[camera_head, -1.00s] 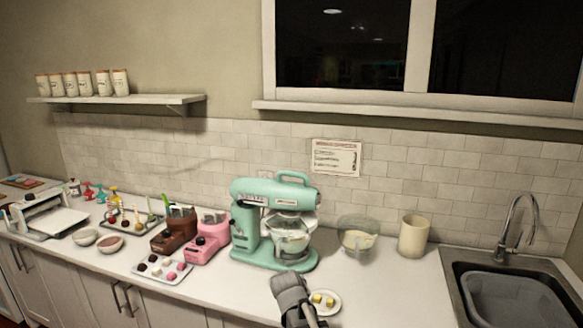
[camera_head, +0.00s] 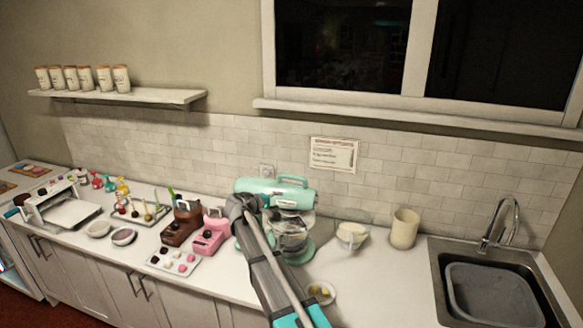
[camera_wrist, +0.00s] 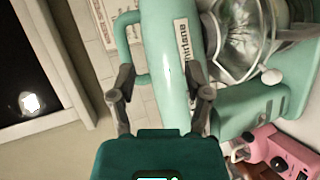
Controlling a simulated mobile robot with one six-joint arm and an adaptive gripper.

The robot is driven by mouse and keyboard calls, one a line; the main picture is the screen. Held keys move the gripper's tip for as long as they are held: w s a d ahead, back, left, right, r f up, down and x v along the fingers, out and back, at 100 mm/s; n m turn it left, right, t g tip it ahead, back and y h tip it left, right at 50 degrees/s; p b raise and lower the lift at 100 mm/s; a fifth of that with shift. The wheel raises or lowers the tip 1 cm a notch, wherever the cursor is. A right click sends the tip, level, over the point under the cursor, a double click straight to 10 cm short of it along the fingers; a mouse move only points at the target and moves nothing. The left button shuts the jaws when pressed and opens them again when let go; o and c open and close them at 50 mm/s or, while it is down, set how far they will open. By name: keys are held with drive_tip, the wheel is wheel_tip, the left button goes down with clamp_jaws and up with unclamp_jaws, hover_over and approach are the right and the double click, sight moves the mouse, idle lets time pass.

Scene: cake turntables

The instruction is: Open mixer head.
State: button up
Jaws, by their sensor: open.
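The mint green stand mixer stands on the counter, its head (camera_head: 262,186) level over the glass bowl (camera_head: 290,238), with a loop handle on top (camera_head: 290,180). My gripper (camera_head: 242,205) is in front of the mixer and hides much of its column and base. In the wrist view my gripper (camera_wrist: 163,92) is open, with one finger on each side of the mixer head (camera_wrist: 170,55) as seen. The handle (camera_wrist: 122,35) is beyond the left finger and the bowl (camera_wrist: 243,45) is to the right. I cannot tell whether the fingers touch the head.
A pink machine (camera_head: 210,236) and a brown one (camera_head: 182,222) stand close left of the mixer. A small plate (camera_head: 321,293) lies beside my arm. A bowl (camera_head: 351,236) and a beige canister (camera_head: 404,229) stand to the right, before the sink (camera_head: 490,290).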

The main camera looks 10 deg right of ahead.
drive_tip(key=n+t+p, duration=0.1)
drive_tip(key=p, duration=0.1)
approach(290, 178)
drive_tip(key=s+a, duration=0.2)
drive_tip(key=shift+w+a+t+h+b, duration=0.15)
drive_tip(key=shift+t+h+b, duration=0.15)
drive_tip(key=shift+h, duration=0.1)
drive_tip(key=b+x, duration=0.2)
drive_tip(key=x, duration=1.1)
drive_tip(key=shift+w+d+f+b, duration=0.15)
drive_tip(key=shift+w+d+b, duration=0.05)
drive_tip(key=shift+d+b, duration=0.15)
clamp_jaws()
